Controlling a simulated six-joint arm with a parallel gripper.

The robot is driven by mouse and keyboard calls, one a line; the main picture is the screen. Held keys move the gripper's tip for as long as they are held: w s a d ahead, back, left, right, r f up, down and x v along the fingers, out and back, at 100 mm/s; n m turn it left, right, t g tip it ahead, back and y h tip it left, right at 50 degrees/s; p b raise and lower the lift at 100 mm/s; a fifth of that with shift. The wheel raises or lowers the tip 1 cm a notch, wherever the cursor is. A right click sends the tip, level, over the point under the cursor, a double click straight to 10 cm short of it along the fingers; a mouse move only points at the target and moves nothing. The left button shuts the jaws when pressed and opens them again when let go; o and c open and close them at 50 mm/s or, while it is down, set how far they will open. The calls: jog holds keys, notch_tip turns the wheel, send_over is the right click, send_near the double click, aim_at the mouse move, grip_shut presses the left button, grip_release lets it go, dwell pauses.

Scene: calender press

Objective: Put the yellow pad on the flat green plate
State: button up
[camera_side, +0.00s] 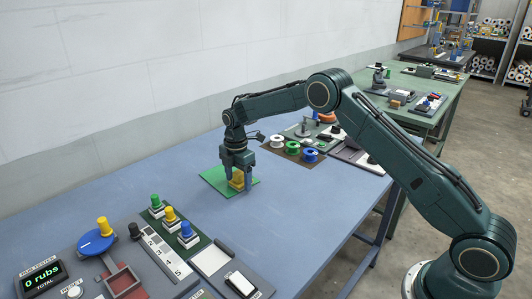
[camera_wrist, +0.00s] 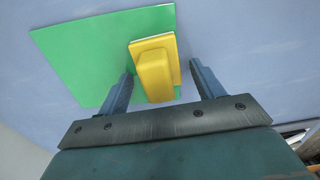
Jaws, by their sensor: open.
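The flat green plate (camera_side: 215,179) lies on the blue table; it also shows in the wrist view (camera_wrist: 85,55). The yellow pad (camera_side: 237,181) is on the plate near its right part, under my gripper. In the wrist view the yellow pad (camera_wrist: 154,72) sits at the plate's edge, partly past it, with a raised block on top. My gripper (camera_side: 237,190) points down over the pad, its fingers on either side. In the wrist view my gripper (camera_wrist: 158,80) is open, with a gap between each finger and the pad.
A control panel with a blue disc (camera_side: 96,242), coloured knobs and a counter display (camera_side: 40,276) stands at the front left. White, green and blue spools (camera_side: 293,148) sit on a brown mat behind my gripper.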

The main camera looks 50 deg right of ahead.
aim_at(238, 172)
notch_tip(238, 172, up, 11)
jog(key=shift+r, duration=0.65)
jog(key=shift+r, duration=0.1)
dwell(0.6)
jog(key=s+a+r+m+t, duration=0.1)
jog(key=s+r+m+t, duration=0.2)
jog(key=s+r+m, duration=1.05)
jog(key=s+f+m+t, duration=0.1)
jog(key=s+m, duration=0.3)
jog(key=s, duration=2.5)
jog(key=shift+a+f+t, duration=0.3)
jog(key=shift+a+t, duration=0.15)
jog(key=shift+t, duration=0.35)
